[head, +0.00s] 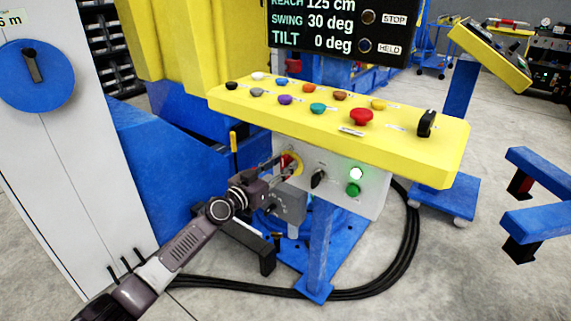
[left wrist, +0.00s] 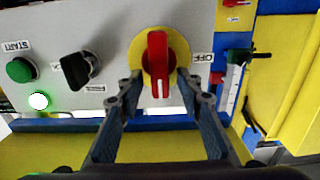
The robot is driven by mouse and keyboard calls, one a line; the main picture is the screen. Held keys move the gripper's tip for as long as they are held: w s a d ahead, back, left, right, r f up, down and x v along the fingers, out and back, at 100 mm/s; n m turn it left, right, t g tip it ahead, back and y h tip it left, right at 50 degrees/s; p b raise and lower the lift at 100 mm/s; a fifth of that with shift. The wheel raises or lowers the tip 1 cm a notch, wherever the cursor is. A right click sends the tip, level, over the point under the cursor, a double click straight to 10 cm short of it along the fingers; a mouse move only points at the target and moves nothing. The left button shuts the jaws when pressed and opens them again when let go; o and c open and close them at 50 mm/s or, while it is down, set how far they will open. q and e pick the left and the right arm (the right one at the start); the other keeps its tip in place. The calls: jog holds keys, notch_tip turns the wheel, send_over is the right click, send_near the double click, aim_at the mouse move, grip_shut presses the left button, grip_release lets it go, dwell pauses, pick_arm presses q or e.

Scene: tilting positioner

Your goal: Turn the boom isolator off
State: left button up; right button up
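The isolator is a red rotary handle on a yellow disc (left wrist: 141,70), on the grey front panel below the yellow console. In the left wrist view, which is upside down, the red handle (left wrist: 157,62) stands upright, with a white mark at its lower end. An OFF label (left wrist: 204,57) is right of it. In the head view the yellow disc (head: 296,160) is partly hidden by my gripper. My left gripper (head: 284,161) is at the isolator. In the left wrist view its fingers (left wrist: 158,78) are open on either side of the handle, with gaps showing. My right gripper is out of view.
A black selector knob (head: 318,178) and green lamps or buttons (head: 353,190) sit beside the isolator. The yellow console (head: 300,107) with several buttons and a red mushroom button (head: 361,117) overhangs the panel. A grey box (head: 288,203) is below; a black cable (head: 412,235) loops on the floor.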

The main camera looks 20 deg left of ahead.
pick_arm(q)
jog(key=shift+s, duration=0.1)
jog(key=shift+c, duration=0.6)
grip_shut()
